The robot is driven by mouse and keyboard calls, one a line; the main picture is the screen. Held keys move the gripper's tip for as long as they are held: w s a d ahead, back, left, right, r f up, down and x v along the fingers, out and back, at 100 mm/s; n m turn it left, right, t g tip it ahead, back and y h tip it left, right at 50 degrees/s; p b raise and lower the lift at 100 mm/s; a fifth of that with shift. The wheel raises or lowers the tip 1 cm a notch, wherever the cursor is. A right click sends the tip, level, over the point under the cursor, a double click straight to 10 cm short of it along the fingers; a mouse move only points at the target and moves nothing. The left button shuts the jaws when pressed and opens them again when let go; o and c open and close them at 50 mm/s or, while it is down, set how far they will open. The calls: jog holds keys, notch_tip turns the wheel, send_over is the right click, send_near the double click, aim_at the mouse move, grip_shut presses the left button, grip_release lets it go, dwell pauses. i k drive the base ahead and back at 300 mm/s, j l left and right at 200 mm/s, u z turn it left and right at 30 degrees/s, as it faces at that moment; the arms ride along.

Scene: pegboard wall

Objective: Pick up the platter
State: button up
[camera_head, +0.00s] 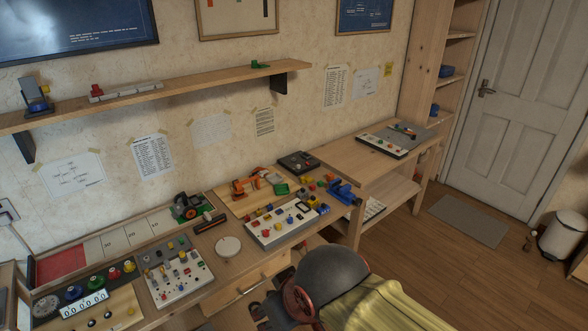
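A flat, round, whitish disc (228,246) lies on the workbench in the head view, left of the picture's middle. It is the thing here that looks most like a platter; I cannot tell for sure that it is one. It sits between two white control panels, apart from both, and its top is bare. My gripper does not show in this view, so its place relative to the disc cannot be seen.
The workbench (210,295) holds a left panel (178,278), a right panel (284,224) and several small coloured parts. A dark rounded object (333,268) with yellowish cloth (385,306) stands in front. A wall shelf (190,83) hangs above.

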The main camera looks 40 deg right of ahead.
aim_at(229, 246)
jog(key=i+l+z, duration=0.2)
jog(key=i, duration=0.45)
jog(key=i+l+z, duration=0.2)
jog(key=i, duration=0.4)
jog(key=j, duration=0.1)
